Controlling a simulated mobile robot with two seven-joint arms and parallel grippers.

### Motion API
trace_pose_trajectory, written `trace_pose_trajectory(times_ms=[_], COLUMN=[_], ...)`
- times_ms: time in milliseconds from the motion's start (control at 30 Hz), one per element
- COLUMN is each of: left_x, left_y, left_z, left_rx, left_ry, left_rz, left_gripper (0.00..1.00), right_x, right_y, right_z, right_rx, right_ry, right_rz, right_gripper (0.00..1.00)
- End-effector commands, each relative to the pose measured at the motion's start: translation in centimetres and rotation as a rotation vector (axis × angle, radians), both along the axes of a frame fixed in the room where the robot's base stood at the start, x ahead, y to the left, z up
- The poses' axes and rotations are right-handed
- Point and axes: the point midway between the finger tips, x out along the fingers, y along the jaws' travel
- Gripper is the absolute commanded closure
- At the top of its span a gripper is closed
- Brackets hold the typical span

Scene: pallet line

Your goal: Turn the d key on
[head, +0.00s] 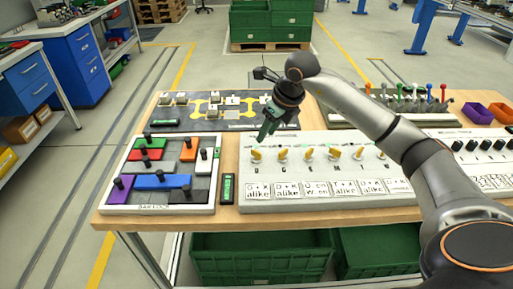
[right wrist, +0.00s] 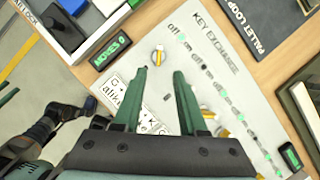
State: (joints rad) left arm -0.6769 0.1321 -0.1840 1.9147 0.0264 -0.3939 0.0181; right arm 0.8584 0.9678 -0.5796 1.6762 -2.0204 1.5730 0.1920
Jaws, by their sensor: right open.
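The white key board (head: 330,143) lies on the table, with a row of yellow-orange keys along it. The letters under the keys are too small to read surely, so I cannot tell which is the d key. The leftmost key (head: 256,155) is just below my right gripper (head: 267,132) in the head view. In the right wrist view a key (right wrist: 158,57) shows beyond and between the tips of the open right gripper (right wrist: 161,72). The fingers are empty, and I see no contact with the key.
Printed cards (head: 258,191) lie along the board's front. A green counter display (head: 228,188) stands left of the board, beside a block-puzzle tray (head: 204,208). A dark board with a yellow track (head: 243,120) lies behind. Coloured levers (head: 430,88) stand at the back right.

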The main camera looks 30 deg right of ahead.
Motion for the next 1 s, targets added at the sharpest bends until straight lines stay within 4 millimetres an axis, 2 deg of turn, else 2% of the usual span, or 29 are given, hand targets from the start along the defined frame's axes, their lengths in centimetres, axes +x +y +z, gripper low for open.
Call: trace_pose_trajectory(times_ms=[200,400,600,867,1000], left_x=[-0.1,-0.1,-0.1,-0.1,-0.1], left_y=[0.0,0.0,0.0,0.0,0.0], left_z=[0.5,0.7,0.8,0.7,0.7], left_rx=[0.0,0.0,0.0,0.0,0.0], left_ry=[0.002,0.003,0.003,0.003,0.003], left_rz=[0.001,0.001,0.001,0.001,0.001], left_gripper=[0.5,0.5,0.5,0.5,0.5], right_x=[1.7,2.9,3.4,3.4,3.4], right_y=[0.6,0.8,0.9,0.9,1.0], right_z=[-4.4,-7.2,-8.4,-8.5,-8.5], right_rx=[0.005,0.004,0.004,0.003,0.003], right_ry=[0.004,0.002,-0.001,-0.001,-0.001], right_rz=[0.002,0.003,0.002,0.003,0.003], right_gripper=[0.59,0.59,0.59,0.59,0.73])
